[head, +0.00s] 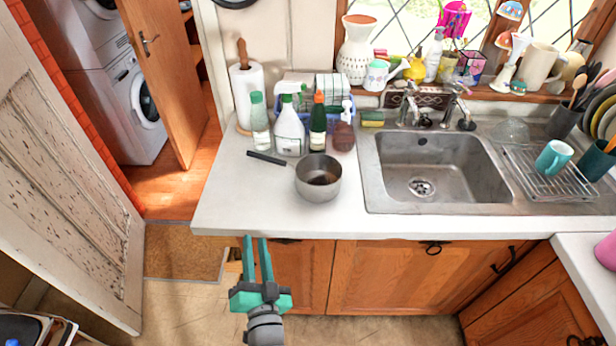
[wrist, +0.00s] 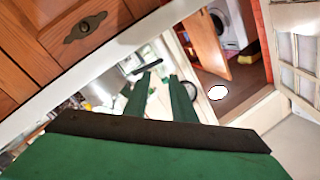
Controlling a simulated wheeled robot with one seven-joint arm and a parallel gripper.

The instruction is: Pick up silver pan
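The silver pan (head: 328,188) stands upright on the white counter, left of the sink. Its dark handle points left and slightly back, toward the bottles. My gripper (head: 256,240) is in front of the counter's front edge, nearer to me than the pan and to its left. Its two green fingers are apart with nothing between them. The wrist view shows the open fingers (wrist: 158,82) too, with a bright, tilted scene behind them. I cannot make out the pan there.
Several bottles, including a white spray bottle (head: 290,130), stand close behind the pan. A paper towel roll (head: 248,92) is at the back left. The sink (head: 437,168) is to the right. The counter (head: 235,195) is clear left of the pan. Wooden cabinets (head: 390,275) are below.

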